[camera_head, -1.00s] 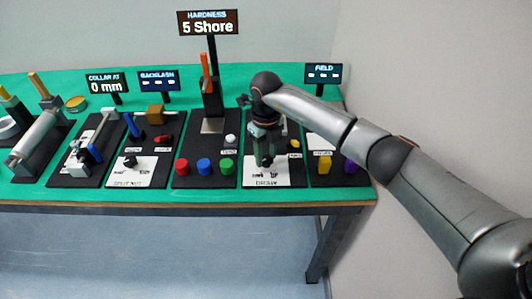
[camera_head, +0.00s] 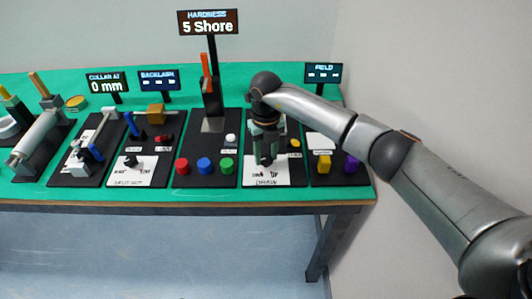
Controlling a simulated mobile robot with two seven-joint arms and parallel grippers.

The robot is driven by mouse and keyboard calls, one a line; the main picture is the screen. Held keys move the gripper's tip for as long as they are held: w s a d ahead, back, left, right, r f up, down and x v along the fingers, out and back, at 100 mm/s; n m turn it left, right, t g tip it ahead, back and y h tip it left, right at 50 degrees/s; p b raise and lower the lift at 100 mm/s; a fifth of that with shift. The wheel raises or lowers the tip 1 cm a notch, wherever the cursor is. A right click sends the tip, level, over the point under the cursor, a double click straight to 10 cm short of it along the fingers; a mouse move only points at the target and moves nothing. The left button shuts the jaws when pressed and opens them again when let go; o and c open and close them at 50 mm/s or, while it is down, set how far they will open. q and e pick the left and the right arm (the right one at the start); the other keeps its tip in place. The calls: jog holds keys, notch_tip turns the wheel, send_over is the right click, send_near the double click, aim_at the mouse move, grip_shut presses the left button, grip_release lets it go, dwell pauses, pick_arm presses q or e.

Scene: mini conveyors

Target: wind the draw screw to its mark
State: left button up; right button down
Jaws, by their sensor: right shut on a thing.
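The draw station is a black plate with a white card (camera_head: 280,178) marked DRAW, at the right part of the bench. My right gripper (camera_head: 265,161) points down over this card, its fingertips close together just above it. It is shut on the draw screw, which the fingers and hand hide almost wholly. The mark and the turn of the screw cannot be read at this size. A small yellow piece (camera_head: 295,143) lies on the plate to the right of the gripper. My left gripper is not in view.
Left of the draw station stand red (camera_head: 182,166), blue (camera_head: 204,166) and green (camera_head: 226,165) knobs and the hardness display (camera_head: 208,22), reading 5 Shore. To the right are yellow (camera_head: 323,162) and purple (camera_head: 351,163) pieces. The bench's front edge (camera_head: 200,206) is clear.

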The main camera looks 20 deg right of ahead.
aim_at(266, 158)
jog(key=shift+c, duration=2)
grip_release()
notch_tip(266, 158, up, 13)
jog(key=b, duration=0.1)
jog(key=shift+f, duration=0.2)
